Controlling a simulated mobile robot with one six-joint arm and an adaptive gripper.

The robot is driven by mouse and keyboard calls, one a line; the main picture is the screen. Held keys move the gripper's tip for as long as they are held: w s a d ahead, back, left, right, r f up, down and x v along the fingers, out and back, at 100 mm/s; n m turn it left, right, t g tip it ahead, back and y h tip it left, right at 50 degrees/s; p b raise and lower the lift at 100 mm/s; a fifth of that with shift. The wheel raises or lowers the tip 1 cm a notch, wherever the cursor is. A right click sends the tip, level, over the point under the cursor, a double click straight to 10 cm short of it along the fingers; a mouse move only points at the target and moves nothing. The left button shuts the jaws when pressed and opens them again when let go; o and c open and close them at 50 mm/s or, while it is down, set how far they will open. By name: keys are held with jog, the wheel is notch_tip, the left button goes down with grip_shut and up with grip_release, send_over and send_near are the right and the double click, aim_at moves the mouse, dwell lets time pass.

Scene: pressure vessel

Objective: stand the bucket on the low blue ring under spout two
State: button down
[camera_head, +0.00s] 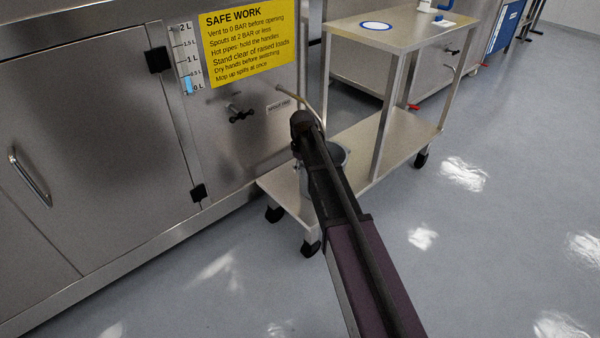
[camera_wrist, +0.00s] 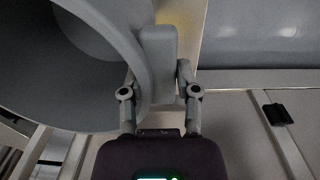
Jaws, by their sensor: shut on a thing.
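The grey bucket (camera_wrist: 130,60) fills the left of the wrist view, its round mouth facing the camera. My gripper (camera_wrist: 158,72) is shut on the bucket's flat grip at its side. In the head view only part of the bucket (camera_head: 339,154) shows behind my arm, over the trolley's lower shelf. I cannot tell whether it touches the shelf. A thin curved spout (camera_head: 298,97) comes from the steel front just above my wrist, beside a small label too small to read surely. No low blue ring shows; my arm and the bucket cover part of the shelf.
The steel trolley (camera_head: 405,150) has a lower shelf, posts and black wheels. A black valve handle (camera_head: 240,114) sticks out of the steel front. Open floor lies to the right.

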jog(key=shift+f, duration=0.2)
dwell(0.3)
jog(key=shift+c, duration=1.8)
grip_release()
jog(key=shift+r, duration=0.2)
notch_tip(320, 180, up, 12)
jog(key=p, duration=1.2)
jog(key=shift+a, duration=0.15)
jog(key=shift+s, duration=0.2)
jog(key=s+d+m, duration=0.3)
jog(key=s+d, duration=0.1)
jog(key=s, duration=0.8)
jog(key=s+d+m, duration=0.4)
jog(key=s, duration=0.9)
jog(key=shift+s+d, duration=0.25)
jog(key=shift+s, duration=0.05)
